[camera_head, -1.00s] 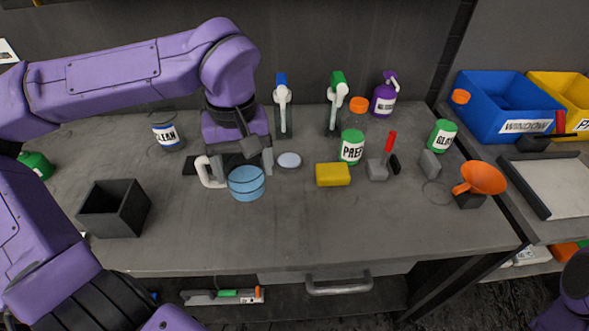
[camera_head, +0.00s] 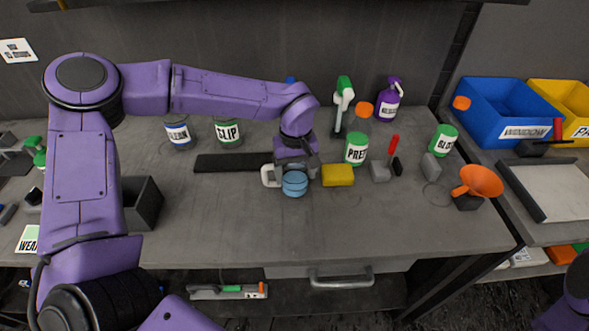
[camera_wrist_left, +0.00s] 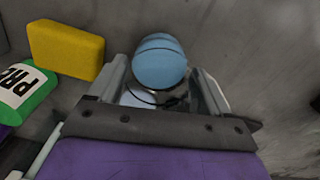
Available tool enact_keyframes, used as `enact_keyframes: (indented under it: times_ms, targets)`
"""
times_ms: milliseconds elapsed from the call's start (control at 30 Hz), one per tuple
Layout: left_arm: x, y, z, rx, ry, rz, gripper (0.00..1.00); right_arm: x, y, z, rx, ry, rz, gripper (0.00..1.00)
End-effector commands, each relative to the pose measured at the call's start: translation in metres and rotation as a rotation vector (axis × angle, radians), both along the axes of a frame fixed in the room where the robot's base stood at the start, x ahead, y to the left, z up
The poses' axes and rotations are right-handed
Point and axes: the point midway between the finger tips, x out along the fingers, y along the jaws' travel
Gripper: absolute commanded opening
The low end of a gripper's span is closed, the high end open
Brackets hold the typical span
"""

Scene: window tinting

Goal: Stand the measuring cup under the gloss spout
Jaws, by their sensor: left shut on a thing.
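The measuring cup (camera_head: 294,184) is blue with a white handle (camera_head: 269,176). My left gripper (camera_head: 295,172) is shut on it, over the bench and left of the yellow sponge. The cup also shows between the fingers of my left gripper (camera_wrist_left: 160,95) in the left wrist view (camera_wrist_left: 159,62). Whether its base touches the bench is unclear. A green-topped spout (camera_head: 343,98) stands behind and to the right of the cup. A blue-topped spout (camera_head: 290,80) is mostly hidden behind my left arm. No gloss label is readable on either spout. My right gripper is out of view.
The yellow sponge (camera_head: 338,175) and green PREP bottle (camera_head: 356,151) stand close right of the cup. An orange funnel (camera_head: 481,181) is farther right. A dark box (camera_head: 143,204) stands left. The bench front (camera_head: 330,230) is clear.

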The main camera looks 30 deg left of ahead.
Motion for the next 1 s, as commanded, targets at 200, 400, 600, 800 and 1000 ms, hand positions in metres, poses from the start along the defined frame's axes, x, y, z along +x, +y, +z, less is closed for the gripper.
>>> enact_keyframes:
  times_ms: [200,400,600,800,1000]
  targets:
    - [0.000,0.000,0.000,0.000,0.000,0.000,0.42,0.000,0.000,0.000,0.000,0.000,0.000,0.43]
    - [0.000,0.000,-0.002,0.000,0.000,0.001,1.00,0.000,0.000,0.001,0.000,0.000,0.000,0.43]
    - [0.000,0.000,0.000,0.000,-0.001,0.000,1.00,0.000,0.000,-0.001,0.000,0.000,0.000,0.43]
    - [0.001,0.000,0.037,-0.001,-0.006,0.001,1.00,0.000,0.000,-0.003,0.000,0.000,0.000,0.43]
    - [0.001,0.000,0.089,0.000,-0.006,0.001,1.00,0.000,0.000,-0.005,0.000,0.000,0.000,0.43]
